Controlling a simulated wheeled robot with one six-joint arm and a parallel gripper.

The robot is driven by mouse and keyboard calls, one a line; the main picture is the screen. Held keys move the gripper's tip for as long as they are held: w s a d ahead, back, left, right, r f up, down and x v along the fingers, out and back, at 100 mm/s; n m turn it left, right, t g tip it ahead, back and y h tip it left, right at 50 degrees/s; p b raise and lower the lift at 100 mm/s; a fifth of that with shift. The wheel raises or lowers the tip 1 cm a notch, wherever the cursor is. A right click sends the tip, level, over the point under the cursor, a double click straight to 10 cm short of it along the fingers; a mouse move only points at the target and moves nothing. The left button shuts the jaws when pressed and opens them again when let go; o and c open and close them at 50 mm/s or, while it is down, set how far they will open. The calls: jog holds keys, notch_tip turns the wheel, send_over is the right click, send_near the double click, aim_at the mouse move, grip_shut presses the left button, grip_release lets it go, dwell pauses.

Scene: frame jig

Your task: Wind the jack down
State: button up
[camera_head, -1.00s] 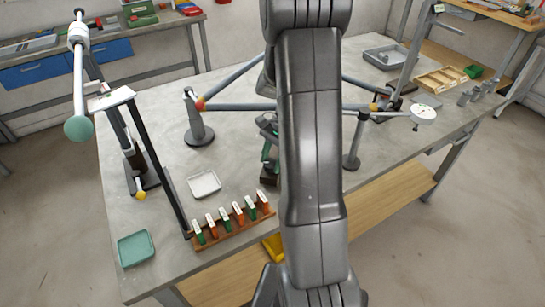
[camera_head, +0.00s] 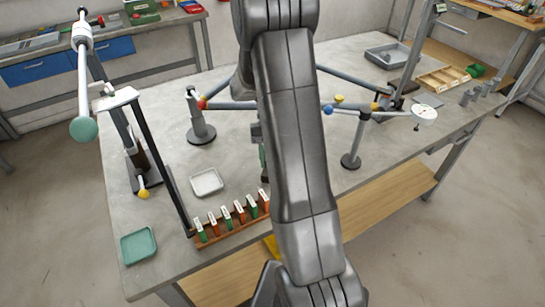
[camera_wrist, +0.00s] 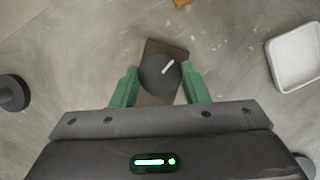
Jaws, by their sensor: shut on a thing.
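In the wrist view, the jack's dark round knob (camera_wrist: 156,80) with a white pointer mark sits on a brown base plate (camera_wrist: 168,48). The white mark points to the upper right. My gripper (camera_wrist: 160,82) has its green fingers on either side of the knob and is shut on it. In the head view, my arm hides the jack and nearly all of my gripper; only a sliver of green finger shows at the arm's left edge.
A white tray (camera_head: 206,182) and a rack of coloured tags (camera_head: 222,234) stand left of my arm. Posts on round bases (camera_head: 201,133) (camera_head: 350,160) carry grey bars around the work area. A teal tray (camera_head: 138,246) lies at the table's front left corner.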

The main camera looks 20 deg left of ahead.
jog(key=n+t+h, duration=0.1)
jog(key=n, duration=0.5)
jog(key=shift+s+a+n+t+h+b, duration=0.1)
jog(key=shift+a+n+t+h+b, duration=0.05)
jog(key=shift+n+t+h+b, duration=0.2)
jog(key=n+t, duration=0.1)
jog(key=n, duration=0.2)
jog(key=n+t, duration=0.1)
jog(key=n, duration=0.2)
jog(key=shift+s+t+h+b, duration=0.15)
jog(key=shift+t+h+b, duration=0.1)
jog(key=shift+h+b, duration=0.1)
jog(key=shift+n, duration=0.35)
jog(key=o, duration=1)
jog(key=v, duration=1.4)
jog(key=shift+s+a+f, duration=0.1)
